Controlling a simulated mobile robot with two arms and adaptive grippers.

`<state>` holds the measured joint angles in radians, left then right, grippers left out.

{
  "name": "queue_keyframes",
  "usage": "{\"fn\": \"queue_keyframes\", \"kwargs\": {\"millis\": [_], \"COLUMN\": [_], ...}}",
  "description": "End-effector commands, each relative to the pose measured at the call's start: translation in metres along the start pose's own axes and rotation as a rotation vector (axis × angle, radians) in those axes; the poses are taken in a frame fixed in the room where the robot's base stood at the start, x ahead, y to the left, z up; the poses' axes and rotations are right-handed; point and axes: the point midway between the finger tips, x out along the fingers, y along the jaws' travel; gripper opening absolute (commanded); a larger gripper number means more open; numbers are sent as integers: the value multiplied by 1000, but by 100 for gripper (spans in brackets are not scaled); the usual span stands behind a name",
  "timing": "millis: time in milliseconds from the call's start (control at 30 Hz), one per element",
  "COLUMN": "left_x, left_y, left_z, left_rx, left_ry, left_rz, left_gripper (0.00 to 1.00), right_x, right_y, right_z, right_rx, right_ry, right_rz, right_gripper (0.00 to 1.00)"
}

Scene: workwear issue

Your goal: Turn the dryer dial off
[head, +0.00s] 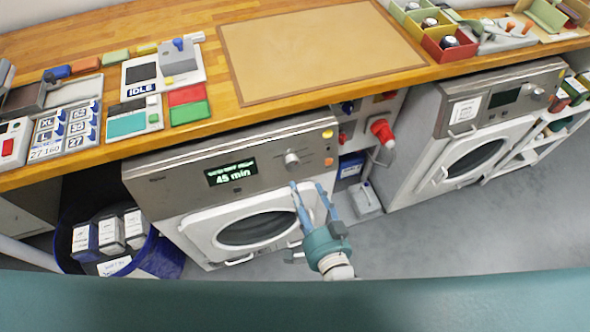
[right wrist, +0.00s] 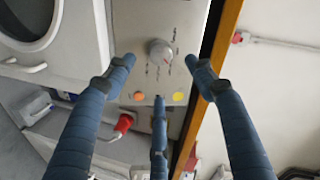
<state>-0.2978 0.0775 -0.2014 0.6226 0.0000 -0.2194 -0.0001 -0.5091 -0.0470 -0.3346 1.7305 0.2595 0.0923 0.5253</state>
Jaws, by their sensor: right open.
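The dryer (head: 165,190) stands under the wooden counter, its round door closed. Its dark display (head: 231,173) reads "45 min" in green. The silver dial (head: 291,159) is on the panel right of the display. It also shows in the right wrist view (right wrist: 160,52), with small markings around it too small to read. My right gripper (head: 307,186) is open and empty just in front of the panel, below the dial in the head view. In the right wrist view its blue fingers (right wrist: 158,66) are spread, with the dial between and beyond the tips. My left gripper is not in view.
A yellow button (head: 327,134) and an orange button (head: 328,161) sit right of the dial. A red plug (head: 382,130) is in the gap beside the dryer. A second machine (head: 470,120) stands right. A blue bin (head: 160,257) stands left. The counter edge overhangs the panel.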

Motion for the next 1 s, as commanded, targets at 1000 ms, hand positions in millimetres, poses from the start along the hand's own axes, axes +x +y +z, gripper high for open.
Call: {"fn": "queue_keyframes", "kwargs": {"millis": [1000], "left_x": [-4], "left_y": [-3], "left_z": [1], "left_rx": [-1], "left_ry": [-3], "left_rz": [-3], "left_gripper": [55], "right_x": [101], "right_y": [1], "right_z": [0], "right_rx": [-5], "right_ry": [-1], "right_rz": [2], "right_gripper": [47]}}
